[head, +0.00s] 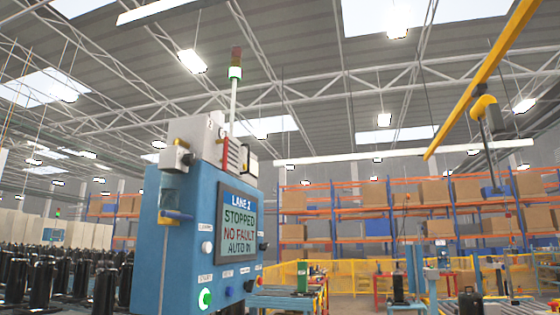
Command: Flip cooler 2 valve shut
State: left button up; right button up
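No valve that I can make out as the cooler 2 valve shows in the head view. A blue control cabinet (178,262) stands close at centre left. Its screen (240,226) reads STOPPED, NO FAULT, AUTO IN under a lane heading. A small blue and yellow handle-like part (176,216) sticks out from its left face; I cannot tell what it is. A pale box (196,136) with small fittings sits on the cabinet's top. Neither of my grippers is in view.
Many black cylinders (104,285) stand in rows at lower left. Orange racks with boxes (436,192) and a yellow fence (350,272) are at the back. A yellow overhead beam (485,75) and a hanging hoist (486,108) are at right.

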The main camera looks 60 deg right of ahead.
aim_at(225, 141)
jog(key=i+l+z, duration=0.15)
jog(key=z, duration=0.35)
jog(key=i+l+z, duration=0.15)
jog(key=z, duration=0.35)
jog(key=i+l+z, duration=0.2)
jog(key=z, duration=0.3)
jog(key=i+l+z, duration=0.1)
jog(key=z, duration=0.15)
jog(key=i, duration=0.1)
